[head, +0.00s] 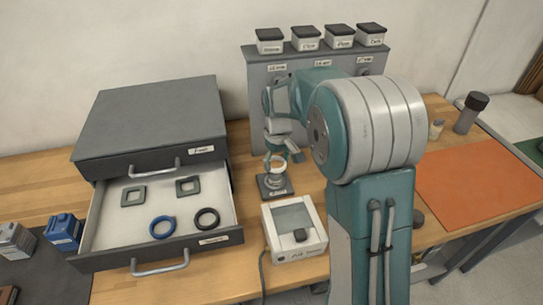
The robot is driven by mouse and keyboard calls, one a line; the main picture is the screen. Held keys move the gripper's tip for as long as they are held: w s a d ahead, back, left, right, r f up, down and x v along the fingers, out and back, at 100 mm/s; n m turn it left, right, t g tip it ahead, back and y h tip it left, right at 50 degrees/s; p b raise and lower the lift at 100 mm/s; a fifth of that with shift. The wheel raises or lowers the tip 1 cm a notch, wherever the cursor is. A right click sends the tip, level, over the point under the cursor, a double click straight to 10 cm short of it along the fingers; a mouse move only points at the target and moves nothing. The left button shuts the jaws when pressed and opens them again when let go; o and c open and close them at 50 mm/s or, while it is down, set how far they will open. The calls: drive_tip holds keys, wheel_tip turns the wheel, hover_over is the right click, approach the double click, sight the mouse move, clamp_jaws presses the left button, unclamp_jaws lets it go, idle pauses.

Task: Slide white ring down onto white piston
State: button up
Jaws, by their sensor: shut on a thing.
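The white ring (277,160) is held at the tip of my gripper (280,147), which points down and is shut on it. The white piston (274,181) stands upright on a small dark square base (270,194) on the bench. The ring is over the piston's top, close to it. At this size I cannot tell whether the ring touches the piston or is around its top. My arm comes in from the right and covers part of the bench behind it.
An open drawer (98,222) on the left holds a blue ring (163,227), a black ring (207,219) and two square gaskets. A white scale-like device (315,244) stands just in front of the piston. Several lidded boxes stand on the grey rack (258,97) behind. An orange mat (475,175) lies right.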

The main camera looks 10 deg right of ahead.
drive_tip(key=shift+d+f, duration=0.5)
drive_tip(key=shift+d, duration=0.05)
drive_tip(key=shift+a+f, duration=0.1)
drive_tip(key=shift+a, duration=1.2)
drive_tip(key=shift+d+f, duration=0.1)
drive_tip(key=shift+d, duration=0.35)
drive_tip(key=shift+a, duration=0.15)
drive_tip(key=shift+a, duration=0.55)
drive_tip(key=shift+d, duration=0.15)
drive_tip(key=shift+d+f, duration=0.1)
drive_tip(key=shift+d, duration=0.2)
drive_tip(key=shift+d+f, duration=0.1)
drive_tip(key=shift+d, duration=0.5)
